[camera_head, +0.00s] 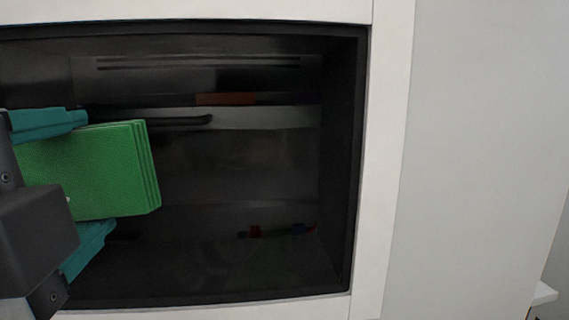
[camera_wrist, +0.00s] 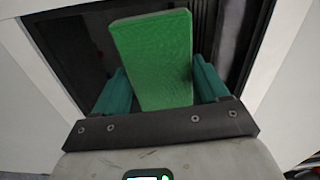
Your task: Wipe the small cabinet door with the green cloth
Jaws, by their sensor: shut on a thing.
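The green cloth (camera_head: 92,170) is a folded, layered block at the left of the head view. My gripper (camera_head: 62,185) has teal fingers above and below the cloth and is shut on it. In the wrist view the cloth (camera_wrist: 155,60) stands up between the two teal fingers of my gripper (camera_wrist: 158,92). The small cabinet door (camera_head: 230,170) appears as a dark glossy panel inside a white frame, behind the cloth. I cannot tell whether the cloth touches it.
The white frame (camera_head: 385,160) surrounds the dark panel. A plain pale wall (camera_head: 480,140) lies to the right. Dim coloured shapes and a light band show in the dark area; I cannot tell whether they are reflections. A white ledge (camera_head: 543,294) is at the lower right.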

